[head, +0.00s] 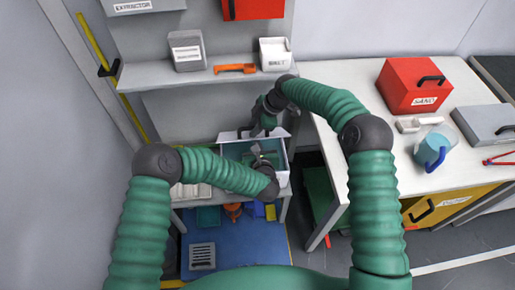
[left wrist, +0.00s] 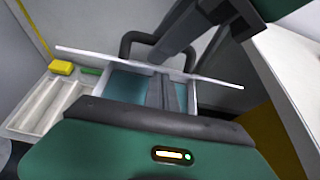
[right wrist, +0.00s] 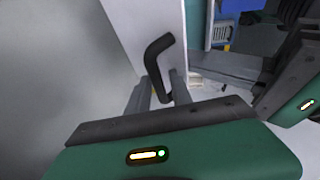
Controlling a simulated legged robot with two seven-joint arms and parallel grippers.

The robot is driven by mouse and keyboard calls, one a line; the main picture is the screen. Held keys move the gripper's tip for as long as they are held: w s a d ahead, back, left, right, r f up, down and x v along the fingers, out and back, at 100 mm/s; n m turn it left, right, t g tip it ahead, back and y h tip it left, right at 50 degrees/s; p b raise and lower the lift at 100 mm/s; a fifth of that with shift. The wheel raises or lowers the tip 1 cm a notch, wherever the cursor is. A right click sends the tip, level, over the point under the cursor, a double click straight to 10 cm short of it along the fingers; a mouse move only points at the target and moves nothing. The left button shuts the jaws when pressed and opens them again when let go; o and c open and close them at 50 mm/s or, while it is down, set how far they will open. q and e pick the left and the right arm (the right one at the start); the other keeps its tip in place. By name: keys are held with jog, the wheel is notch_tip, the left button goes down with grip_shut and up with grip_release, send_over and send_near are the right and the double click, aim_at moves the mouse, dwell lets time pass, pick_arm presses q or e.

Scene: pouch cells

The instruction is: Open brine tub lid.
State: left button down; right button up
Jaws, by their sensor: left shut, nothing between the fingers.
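The brine tub (head: 284,176) is a white box with a teal inside, on the low bench in the middle of the head view. Its white lid (head: 228,136) is raised and tilted up at the tub's far side, so the tub stands open. The lid's black handle (right wrist: 158,58) shows in the right wrist view, between the fingers of my right gripper (right wrist: 162,88), which look closed on it. My left gripper (head: 258,153) is shut and empty over the open tub. In the left wrist view its fingers (left wrist: 165,82) reach up to the lid (left wrist: 85,54); I cannot tell whether they touch.
A white sectioned tray (left wrist: 45,108) lies left of the tub. A shelf (head: 140,82) above holds boxes and an orange tool (head: 235,69). The right counter (head: 345,95) carries a red box (head: 412,85) and a blue-handled jug (head: 431,148). My two forearms are close together at the tub.

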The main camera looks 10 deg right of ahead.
aim_at(257, 138)
pick_arm(q)
jog(key=shift+w+r, duration=0.25)
jog(key=shift+r, duration=0.1)
pick_arm(e)
jog(key=shift+s+f, duration=0.25)
